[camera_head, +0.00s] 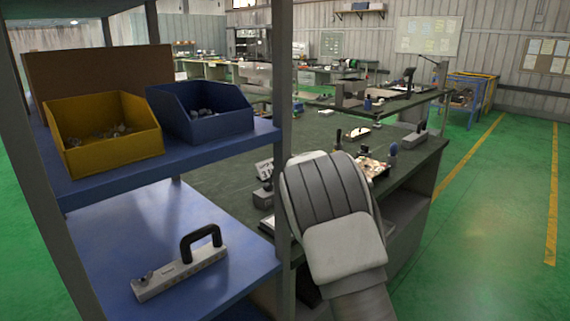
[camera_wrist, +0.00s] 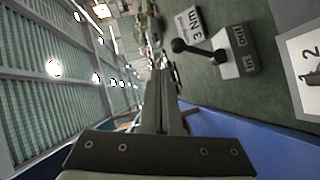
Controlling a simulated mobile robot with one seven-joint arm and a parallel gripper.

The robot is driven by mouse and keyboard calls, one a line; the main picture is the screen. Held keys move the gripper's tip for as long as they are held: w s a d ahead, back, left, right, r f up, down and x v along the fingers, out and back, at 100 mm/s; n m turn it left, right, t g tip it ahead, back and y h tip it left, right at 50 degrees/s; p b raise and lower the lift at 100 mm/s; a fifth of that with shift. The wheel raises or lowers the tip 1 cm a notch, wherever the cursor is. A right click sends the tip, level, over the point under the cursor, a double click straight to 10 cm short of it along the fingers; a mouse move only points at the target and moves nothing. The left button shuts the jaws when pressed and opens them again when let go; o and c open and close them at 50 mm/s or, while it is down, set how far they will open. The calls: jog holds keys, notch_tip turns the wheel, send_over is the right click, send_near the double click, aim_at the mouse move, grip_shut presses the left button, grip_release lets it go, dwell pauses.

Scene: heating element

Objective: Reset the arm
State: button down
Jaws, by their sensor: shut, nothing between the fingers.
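My arm (camera_head: 335,220) shows in the head view as a rounded grey and white link. It rises from the bottom edge in front of the dark green workbench, just right of the shelf post. My gripper is hidden in the head view. In the wrist view my gripper (camera_wrist: 163,78) points away from the camera, with its dark mounting block across the bottom. Its fingers are together, with nothing seen between them. The wrist picture is tilted, with the roof and lamps on the left and the bench top on the right.
A blue shelf unit (camera_head: 225,145) stands close on the left, holding a yellow bin (camera_head: 100,140), a blue bin (camera_head: 203,120) and a grey device with a black handle (camera_head: 182,272). The workbench (camera_head: 225,190) carries small fixtures. Green floor (camera_head: 480,230) is clear on the right.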

jog(key=shift+r, duration=0.1)
jog(key=s+d+r+m+g+h+p, duration=0.25)
jog(key=s+d+r+m, duration=0.35)
jog(key=s, duration=0.4)
jog(key=s+d+r+m+g+h+p, duration=0.1)
jog(key=s+d+r+m+h+p, duration=0.15)
jog(key=s+d+r+m, duration=0.45)
jog(key=s+m+g+y+p, duration=0.1)
jog(key=s+m+g+p, duration=0.3)
jog(key=s, duration=3.4)
jog(key=shift+s+d+f+g+p, duration=0.15)
jog(key=shift+d+f+g+p, duration=0.25)
jog(key=shift+g+p, duration=0.7)
